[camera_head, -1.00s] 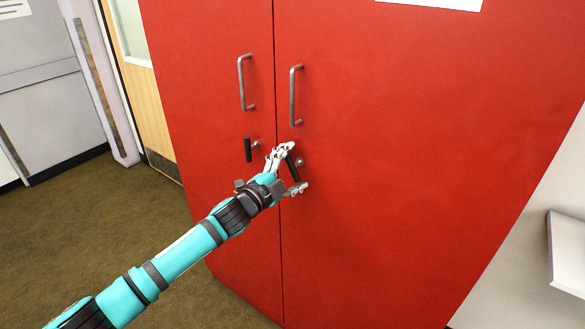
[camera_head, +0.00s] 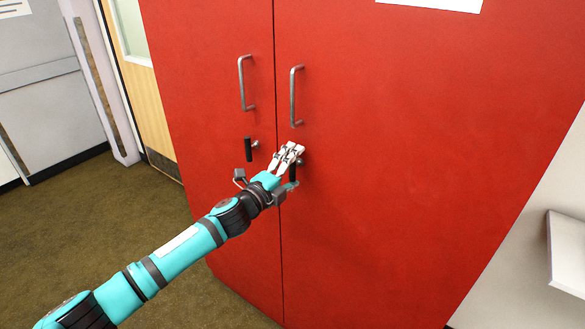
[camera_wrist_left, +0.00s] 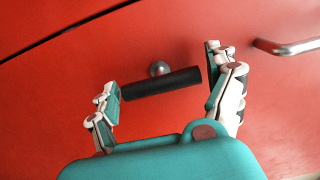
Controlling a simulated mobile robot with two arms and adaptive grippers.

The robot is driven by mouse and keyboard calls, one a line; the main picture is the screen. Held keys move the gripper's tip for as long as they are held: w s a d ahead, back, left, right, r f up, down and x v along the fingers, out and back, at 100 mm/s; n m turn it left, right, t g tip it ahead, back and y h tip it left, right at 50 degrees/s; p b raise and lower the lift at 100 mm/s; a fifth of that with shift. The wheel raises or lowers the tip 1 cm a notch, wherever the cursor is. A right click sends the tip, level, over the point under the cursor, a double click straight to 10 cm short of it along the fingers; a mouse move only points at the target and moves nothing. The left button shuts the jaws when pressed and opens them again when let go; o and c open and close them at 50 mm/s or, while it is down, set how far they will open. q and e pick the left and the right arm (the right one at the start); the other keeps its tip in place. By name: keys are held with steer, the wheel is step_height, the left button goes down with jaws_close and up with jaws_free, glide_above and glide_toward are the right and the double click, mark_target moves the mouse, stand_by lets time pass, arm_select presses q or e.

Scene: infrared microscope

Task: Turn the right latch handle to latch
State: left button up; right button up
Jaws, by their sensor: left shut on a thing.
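The right latch handle (camera_head: 293,174) is a short black bar on a metal stem, on the red right cabinet door (camera_head: 400,150). It stands close to upright in the head view and is partly covered by my fingers. My left gripper (camera_head: 291,168) is around it, with white fingers at its upper end and the other finger near its lower end. My right gripper is not in view.
The left latch handle (camera_head: 248,149) hangs upright on the left door (camera_head: 200,60), close to my wrist. Two metal pull handles, the left one (camera_head: 244,83) and the right one (camera_head: 293,95), stick out above. Brown floor (camera_head: 130,220) lies open at the left.

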arm_select(q)
steer(key=o, duration=0.9)
steer(key=shift+s+a+f, duration=0.1)
steer(key=shift+s+a, duration=0.25)
steer(key=shift+s, duration=0.05)
steer(key=v, duration=1.1)
